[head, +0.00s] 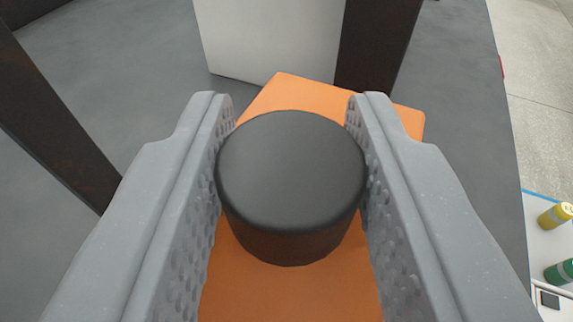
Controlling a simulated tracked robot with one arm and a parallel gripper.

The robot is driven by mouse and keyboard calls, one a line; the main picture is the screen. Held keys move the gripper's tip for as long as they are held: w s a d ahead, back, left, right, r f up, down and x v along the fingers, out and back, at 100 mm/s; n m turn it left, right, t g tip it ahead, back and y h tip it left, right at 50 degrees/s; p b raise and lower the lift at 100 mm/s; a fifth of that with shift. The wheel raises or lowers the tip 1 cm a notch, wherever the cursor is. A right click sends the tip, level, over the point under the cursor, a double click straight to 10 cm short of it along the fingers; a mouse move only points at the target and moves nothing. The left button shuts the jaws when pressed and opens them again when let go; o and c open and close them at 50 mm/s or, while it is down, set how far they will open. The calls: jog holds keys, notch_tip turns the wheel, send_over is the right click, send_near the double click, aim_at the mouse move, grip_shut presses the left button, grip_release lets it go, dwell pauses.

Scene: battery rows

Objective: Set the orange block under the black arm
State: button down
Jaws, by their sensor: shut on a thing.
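The orange block (290,92) lies below my gripper (291,103), seen from above. A black round knob (290,170) stands over the block's middle and hides part of it. My gripper's two grey fingers are shut on the knob, one on each side. I cannot tell whether the knob is fixed to the block, or whether the block is touching the surface below. A dark bar (58,115) runs down the left side, and a dark upright piece (378,45) stands just beyond the block's far edge. I cannot tell which is the black arm.
A pale grey box-like body (270,38) stands behind the block, beside the dark upright piece. The grey surface (460,120) is clear to the right, up to its edge. Beyond that edge are a yellow cylinder (555,215) and a green cylinder (560,271).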

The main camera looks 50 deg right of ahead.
jog(key=c, duration=1.1)
grip_release()
jog(key=shift+o, duration=0.2)
jog(key=shift+s+a+r, duration=0.1)
jog(key=shift+s+a, duration=0.05)
jog(key=shift+a, duration=0.05)
jog(key=v, duration=1.1)
jog(key=shift+s+a+p, duration=0.15)
jog(key=shift+a+p, duration=0.05)
jog(key=shift+p, duration=0.2)
